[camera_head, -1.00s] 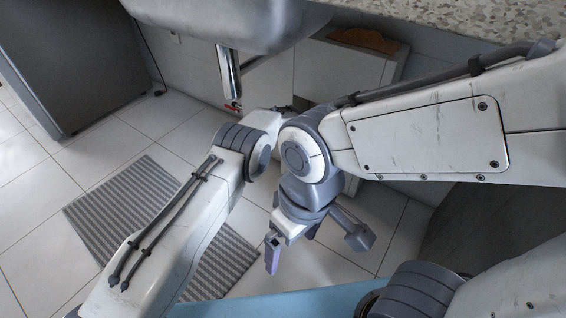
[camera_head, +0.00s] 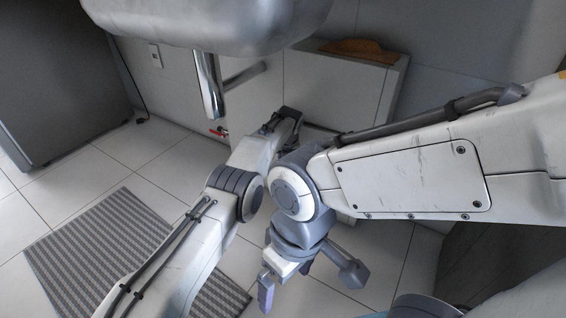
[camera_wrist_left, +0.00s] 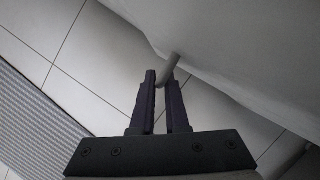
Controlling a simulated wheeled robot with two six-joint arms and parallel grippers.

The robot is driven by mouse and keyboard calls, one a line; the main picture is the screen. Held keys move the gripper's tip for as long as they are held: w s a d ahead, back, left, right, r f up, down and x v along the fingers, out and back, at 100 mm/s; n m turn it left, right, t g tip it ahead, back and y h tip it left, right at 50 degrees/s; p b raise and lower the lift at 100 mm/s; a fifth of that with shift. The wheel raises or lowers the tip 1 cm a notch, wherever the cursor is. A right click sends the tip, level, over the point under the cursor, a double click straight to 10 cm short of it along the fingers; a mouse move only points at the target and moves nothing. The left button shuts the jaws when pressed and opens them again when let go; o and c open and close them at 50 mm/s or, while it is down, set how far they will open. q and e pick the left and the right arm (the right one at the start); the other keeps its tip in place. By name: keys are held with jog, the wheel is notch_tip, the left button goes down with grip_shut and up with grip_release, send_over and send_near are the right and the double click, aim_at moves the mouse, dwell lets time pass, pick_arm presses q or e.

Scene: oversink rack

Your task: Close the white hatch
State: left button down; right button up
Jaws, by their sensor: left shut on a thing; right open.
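The white hatch (camera_head: 335,95) is a pale panel below the sink in the head view. It also shows as a large pale surface at the upper right of the left wrist view (camera_wrist_left: 235,45). My left gripper (camera_wrist_left: 162,82) is shut on a grey bar handle (camera_wrist_left: 170,68) beside that surface. In the head view the left gripper (camera_head: 288,116) is a small dark shape at the panel's lower left, partly covered by my arms. My right gripper (camera_head: 286,279) is open and empty, hanging low above the floor. How far the hatch stands out is hard to tell.
The sink basin (camera_head: 205,25) overhangs from above, with a chrome drain pipe (camera_head: 208,85) and a red valve (camera_head: 218,132) below. A dark appliance (camera_head: 60,75) and striped mat (camera_head: 100,255) are at left.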

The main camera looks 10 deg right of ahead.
pick_arm(q)
jog(key=shift+w, duration=0.15)
dwell(0.4)
jog(key=c, duration=0.9)
grip_release()
jog(key=shift+a, duration=0.1)
jog(key=shift+f, duration=0.15)
